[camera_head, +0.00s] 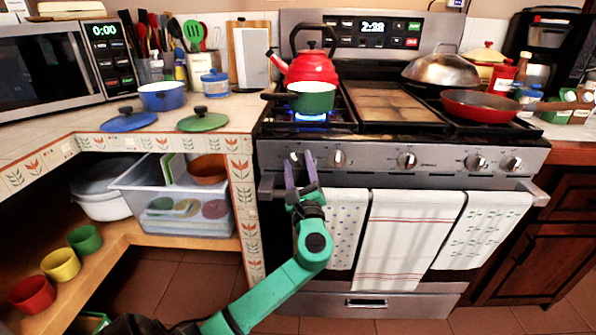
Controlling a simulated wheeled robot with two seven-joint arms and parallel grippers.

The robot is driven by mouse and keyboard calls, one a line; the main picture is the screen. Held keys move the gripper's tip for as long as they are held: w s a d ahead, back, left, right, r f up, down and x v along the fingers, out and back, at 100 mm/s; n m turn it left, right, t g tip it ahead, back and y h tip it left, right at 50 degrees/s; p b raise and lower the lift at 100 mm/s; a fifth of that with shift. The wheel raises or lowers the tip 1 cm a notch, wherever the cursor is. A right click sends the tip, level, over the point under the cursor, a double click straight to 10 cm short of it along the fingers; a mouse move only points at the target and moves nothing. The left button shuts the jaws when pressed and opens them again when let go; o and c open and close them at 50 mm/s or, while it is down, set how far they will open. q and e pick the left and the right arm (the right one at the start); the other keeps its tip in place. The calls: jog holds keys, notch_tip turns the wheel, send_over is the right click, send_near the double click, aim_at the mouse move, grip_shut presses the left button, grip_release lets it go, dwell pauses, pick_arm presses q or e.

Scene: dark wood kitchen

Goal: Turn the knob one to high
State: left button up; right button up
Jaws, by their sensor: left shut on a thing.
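The stove front (440,155) carries a row of several knobs. Knob one (297,158), at the far left, is partly covered by my left gripper (300,162). The gripper comes up from below, with one purple finger on each side of the knob, shut on it. The knob's pointer direction cannot be made out. A blue flame (311,117) burns on the front left burner, under a small green pot (312,98). My right gripper is not in view.
A red kettle (312,68) stands behind the pot. A red pan (490,105) and a domed lid (441,70) are on the right side of the stove. Towels (410,235) hang on the oven handle, right of my arm. The counter (235,110) is on the left.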

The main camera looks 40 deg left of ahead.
pick_arm(q)
jog(key=shift+n+g+y+b, duration=0.35)
jog(key=shift+n+g, duration=0.45)
jog(key=shift+n, duration=1.2)
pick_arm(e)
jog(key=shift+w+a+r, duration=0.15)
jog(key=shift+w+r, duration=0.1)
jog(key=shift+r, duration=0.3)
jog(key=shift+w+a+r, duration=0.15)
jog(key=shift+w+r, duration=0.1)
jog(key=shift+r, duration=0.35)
pick_arm(q)
jog(key=o, duration=1.4)
jog(key=shift+d, duration=0.1)
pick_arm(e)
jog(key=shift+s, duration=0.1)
